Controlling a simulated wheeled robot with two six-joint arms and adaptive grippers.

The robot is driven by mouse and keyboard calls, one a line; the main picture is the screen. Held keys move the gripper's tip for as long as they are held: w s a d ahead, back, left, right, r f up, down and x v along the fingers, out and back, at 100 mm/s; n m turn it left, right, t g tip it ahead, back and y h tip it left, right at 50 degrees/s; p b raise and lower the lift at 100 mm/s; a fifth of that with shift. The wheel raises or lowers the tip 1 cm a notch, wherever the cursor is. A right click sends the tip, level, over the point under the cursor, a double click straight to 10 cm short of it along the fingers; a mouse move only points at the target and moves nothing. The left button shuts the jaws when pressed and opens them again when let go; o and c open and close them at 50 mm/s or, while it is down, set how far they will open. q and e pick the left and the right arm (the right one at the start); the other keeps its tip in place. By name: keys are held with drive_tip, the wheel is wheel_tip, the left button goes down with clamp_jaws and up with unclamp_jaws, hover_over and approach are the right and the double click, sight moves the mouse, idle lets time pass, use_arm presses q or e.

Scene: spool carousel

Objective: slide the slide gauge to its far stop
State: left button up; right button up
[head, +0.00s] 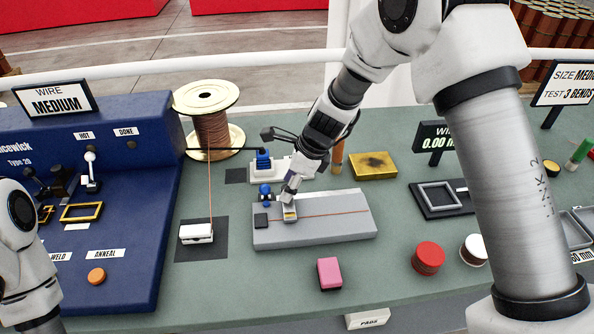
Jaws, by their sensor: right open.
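A long grey block (340,225) lies on the green bench, with a thin copper-coloured wire (335,213) along its top. A small grey slider with a yellowish window (290,214), which looks like the slide gauge, sits on the block's left part. A blue-knobbed clamp (265,190) and a black pad stand to its left. My right gripper (289,196) is open and points down at the slider's back end. Its fingers partly hide the slider, and I cannot tell whether they touch it. My left arm shows at the left edge, its gripper outside the picture.
A wire spool (211,133) stands behind left, its wire running down to a white block (196,233). A pink block (329,273) and a red disc (428,258) lie in front. A yellow box (372,165) is behind. A blue machine (120,225) fills the left.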

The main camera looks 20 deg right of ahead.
drive_tip(key=v, duration=1)
drive_tip(key=shift+s+d, duration=0.1)
drive_tip(key=shift+d, duration=0.05)
drive_tip(key=shift+f, duration=0.1)
